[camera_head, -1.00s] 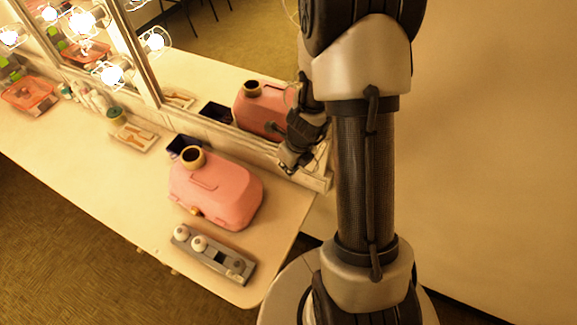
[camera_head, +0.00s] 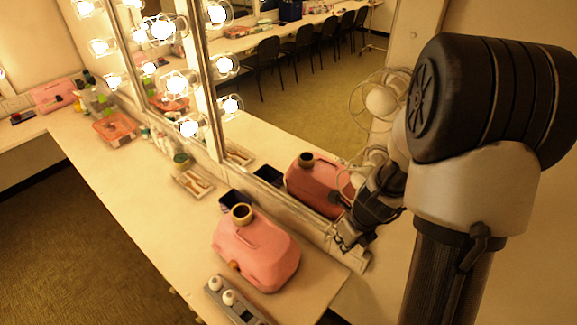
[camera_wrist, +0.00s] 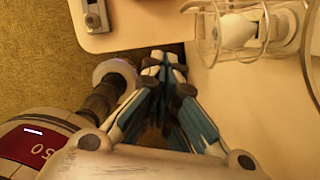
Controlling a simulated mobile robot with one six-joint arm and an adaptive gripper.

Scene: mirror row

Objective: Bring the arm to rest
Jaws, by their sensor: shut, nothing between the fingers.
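My arm (camera_head: 470,190) rises at the right of the head view, with a black joint at the top and a dark tube below. My gripper (camera_head: 347,243) hangs by the right end of the mirror, partly against the mirror's lower frame. In the wrist view my gripper (camera_wrist: 165,62) has its fingertips together, with nothing seen between them. The fingers point at the floor just beyond the table's edge (camera_wrist: 135,44). Whether the gripper touches the mirror frame cannot be told.
A pink case (camera_head: 258,252) and a grey strip with white knobs (camera_head: 232,300) lie at the counter's near end. Caged bulbs (camera_head: 228,104) line the mirror; one caged bulb (camera_wrist: 236,30) is close to my gripper. A wooden tray (camera_head: 192,184) lies farther left.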

